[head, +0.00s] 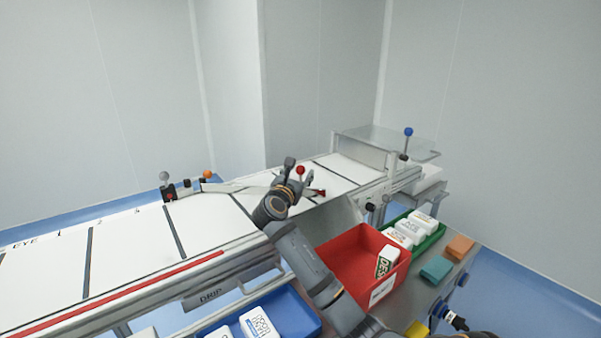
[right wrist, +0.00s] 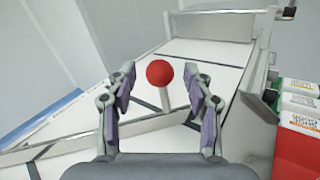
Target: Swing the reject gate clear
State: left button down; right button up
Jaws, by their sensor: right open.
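The reject gate (right wrist: 95,135) appears to be the pale bar lying slantwise across the white conveyor belt; in the head view it (head: 237,187) runs to the left of my right gripper. A red ball knob (head: 300,170) on a thin post stands by the gripper. My right gripper (head: 303,183) is open over the belt. In the right wrist view the red knob (right wrist: 159,73) shows between the two open fingers, with a visible gap on each side. Whether it is level with the fingertips I cannot tell. My left gripper is not in view.
A red bin (head: 345,247) holding a carton stands right of my forearm, with a green tray (head: 436,235) of white packs beyond. A blue tray (head: 300,307) lies below the belt. A clear cover (head: 375,147) and a blue-knobbed lever (head: 408,132) stand at the far end.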

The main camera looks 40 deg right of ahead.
jog(key=shift+x, duration=0.95)
grip_shut()
